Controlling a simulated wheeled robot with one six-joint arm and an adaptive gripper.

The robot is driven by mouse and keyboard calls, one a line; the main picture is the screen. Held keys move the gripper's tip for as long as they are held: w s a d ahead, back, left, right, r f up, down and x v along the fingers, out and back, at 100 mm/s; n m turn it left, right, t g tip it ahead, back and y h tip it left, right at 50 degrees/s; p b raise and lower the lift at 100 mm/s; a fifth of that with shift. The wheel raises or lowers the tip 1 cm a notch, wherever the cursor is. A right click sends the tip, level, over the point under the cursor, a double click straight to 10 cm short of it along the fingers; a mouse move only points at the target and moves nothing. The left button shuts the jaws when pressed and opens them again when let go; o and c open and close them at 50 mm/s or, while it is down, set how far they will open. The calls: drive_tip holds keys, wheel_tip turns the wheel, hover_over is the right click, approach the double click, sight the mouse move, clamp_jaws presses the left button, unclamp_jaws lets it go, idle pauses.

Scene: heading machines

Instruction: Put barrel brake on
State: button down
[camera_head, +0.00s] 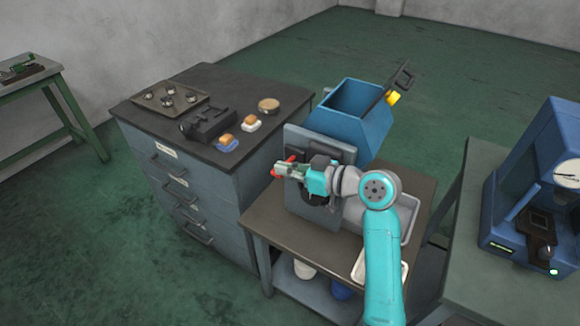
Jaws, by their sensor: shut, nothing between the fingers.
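A blue open-topped barrel-like box (370,138) stands behind a grey upright plate (297,140) on the low brown bench. A black lever-like part (404,76) with a yellow piece (393,98) rises at its right rim; I cannot tell whether this is the barrel brake or how it is set. My gripper (282,167) has red fingertips and is shut and empty. It is in front of the plate, pointing left, well to the left of and below the lever. My arm hides part of the plate and bench.
A grey drawer cabinet (200,180) stands left, with a tray (150,101), a black fixture (207,124) and small brushes on top. The low bench (275,225) holds a grey tray (408,215). A blue machine with a dial (545,180) stands right. Green floor is open behind.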

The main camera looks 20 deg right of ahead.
drive_tip(key=shift+s+a+f+n+t+h, duration=0.15)
drive_tip(key=shift+f+n+t+h, duration=0.15)
drive_tip(key=shift+f+n, duration=0.65)
drive_tip(key=shift+a+f+n+t+h, duration=0.1)
drive_tip(key=shift+f+n+t+h, duration=0.15)
drive_tip(key=shift+f+n, duration=0.7)
drive_tip(key=shift+f, duration=0.25)
